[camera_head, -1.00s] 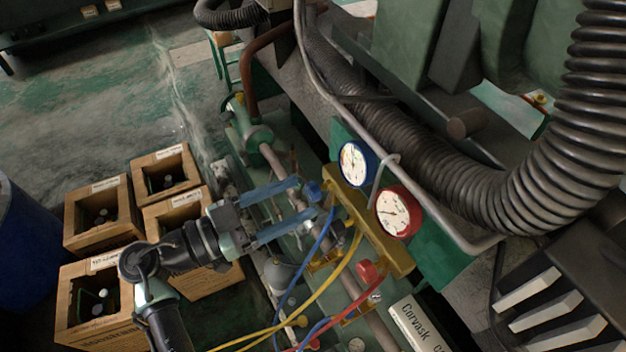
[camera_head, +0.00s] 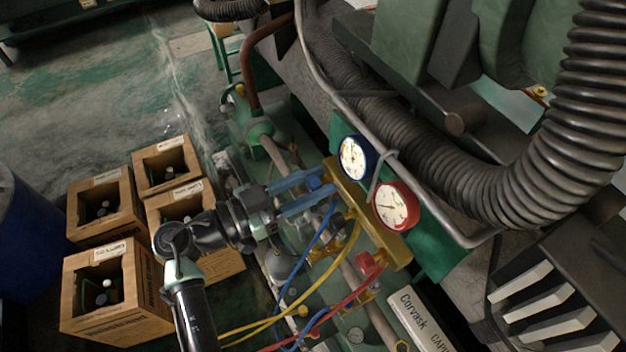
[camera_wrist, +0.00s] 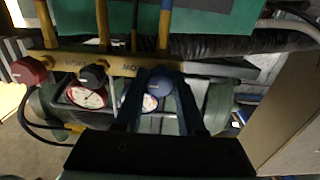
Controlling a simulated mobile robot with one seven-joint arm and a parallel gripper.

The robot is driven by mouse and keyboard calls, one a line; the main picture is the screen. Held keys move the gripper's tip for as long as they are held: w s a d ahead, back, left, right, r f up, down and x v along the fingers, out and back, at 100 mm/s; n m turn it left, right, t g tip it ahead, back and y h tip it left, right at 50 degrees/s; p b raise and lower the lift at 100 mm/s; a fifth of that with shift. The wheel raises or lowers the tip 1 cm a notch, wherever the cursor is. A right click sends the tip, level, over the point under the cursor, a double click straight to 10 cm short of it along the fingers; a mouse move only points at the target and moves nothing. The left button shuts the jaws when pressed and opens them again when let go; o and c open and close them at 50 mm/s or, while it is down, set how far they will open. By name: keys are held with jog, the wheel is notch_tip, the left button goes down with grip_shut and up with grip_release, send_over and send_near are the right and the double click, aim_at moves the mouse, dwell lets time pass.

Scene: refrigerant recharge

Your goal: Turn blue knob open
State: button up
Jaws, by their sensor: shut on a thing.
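The blue knob (camera_head: 315,182) is on the near side of the brass manifold (camera_head: 374,225), toward its upper left end in the head view. My gripper (camera_head: 318,188) reaches it from the left, with its two blue fingers on either side of the knob. In the wrist view the blue knob (camera_wrist: 160,84) shows between the fingers of my gripper (camera_wrist: 164,92), which are shut on it. The fingers hide part of the knob's sides. The red knob (camera_head: 367,262) is lower on the manifold; it also shows in the wrist view (camera_wrist: 28,71).
A blue gauge (camera_head: 353,158) and a red gauge (camera_head: 396,205) stand on the manifold. Blue, yellow and red hoses (camera_head: 318,243) hang below my gripper. A thick black corrugated hose (camera_head: 420,170) runs behind. Several cardboard boxes (camera_head: 100,205) stand at left.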

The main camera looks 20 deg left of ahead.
jog(key=shift+n, duration=0.3)
grip_shut()
jog(key=n, duration=0.9)
jog(key=shift+a+n+p, duration=0.1)
jog(key=shift+n+p, duration=0.2)
jog(key=shift+p, duration=0.05)
jog(key=n+p, duration=0.2)
jog(key=n, duration=0.3)
jog(key=shift+n, duration=0.3)
jog(key=shift+f+n+p, duration=0.15)
jog(key=shift+n+p, duration=1.2)
jog(key=shift+n, duration=0.85)
jog(key=o, duration=1.1)
grip_release()
jog(key=shift+c, duration=0.2)
